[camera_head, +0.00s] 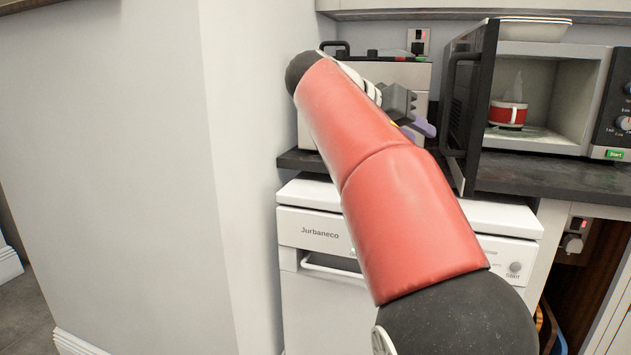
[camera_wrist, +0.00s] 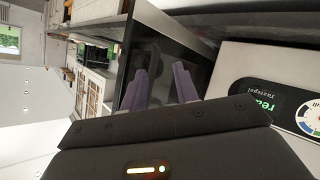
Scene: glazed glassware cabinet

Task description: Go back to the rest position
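My arm reaches up and away from the lower right in the head view, and its red link covers much of the middle. My gripper (camera_head: 424,128) is partly hidden behind that link, in front of the counter and left of the open microwave door. Its purple fingers also show in the wrist view (camera_wrist: 159,80). There they stand apart with a gap between them, and nothing is held in the gap.
The microwave (camera_head: 585,100) has its dark door (camera_head: 466,110) swung open, close to my gripper. A toaster (camera_head: 408,73) is behind my arm, and a dishwasher (camera_head: 308,235) is below. A white wall (camera_head: 160,150) closes the left side.

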